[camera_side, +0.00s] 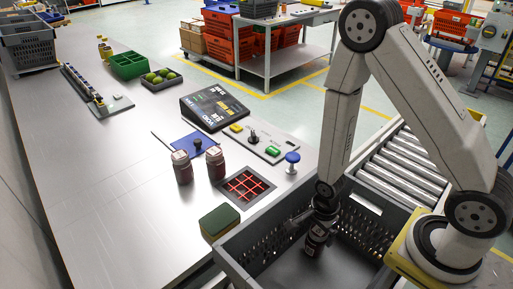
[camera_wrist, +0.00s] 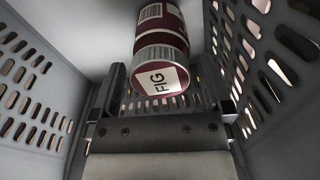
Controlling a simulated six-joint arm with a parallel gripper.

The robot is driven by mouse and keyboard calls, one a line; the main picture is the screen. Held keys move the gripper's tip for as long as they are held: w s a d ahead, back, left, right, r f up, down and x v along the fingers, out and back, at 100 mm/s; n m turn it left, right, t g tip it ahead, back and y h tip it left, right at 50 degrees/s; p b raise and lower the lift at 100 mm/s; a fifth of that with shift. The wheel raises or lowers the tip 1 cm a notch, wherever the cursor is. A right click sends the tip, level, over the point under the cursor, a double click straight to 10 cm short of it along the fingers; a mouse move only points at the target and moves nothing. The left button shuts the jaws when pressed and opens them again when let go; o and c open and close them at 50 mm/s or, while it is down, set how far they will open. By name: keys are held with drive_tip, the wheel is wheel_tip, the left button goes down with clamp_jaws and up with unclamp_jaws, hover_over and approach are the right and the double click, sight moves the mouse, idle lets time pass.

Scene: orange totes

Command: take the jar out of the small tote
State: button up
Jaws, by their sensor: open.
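The small tote is a grey crate with slotted walls (camera_side: 262,250), at the bottom right of the side view. Its slotted wall also shows in the wrist view (camera_wrist: 35,75). The jar has a dark red body (camera_wrist: 160,19) and a pale lid marked FIG (camera_wrist: 158,80). In the side view the jar (camera_side: 314,241) is inside the tote, small and partly hidden by my gripper (camera_side: 322,208). My gripper points down into the tote, open. In the wrist view its fingers (camera_wrist: 162,88) stand left and right of the lid. I cannot tell whether they touch it.
Two dark red jars (camera_side: 183,168) stand on the metal bench (camera_side: 110,190) left of the tote. A green and tan block (camera_side: 220,222) and a red-grid tray (camera_side: 246,186) lie near the tote's edge. A roller conveyor (camera_side: 400,170) runs behind the tote. The bench's left front is clear.

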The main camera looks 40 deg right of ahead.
drive_tip(key=shift+f, duration=1.65)
clamp_jaws()
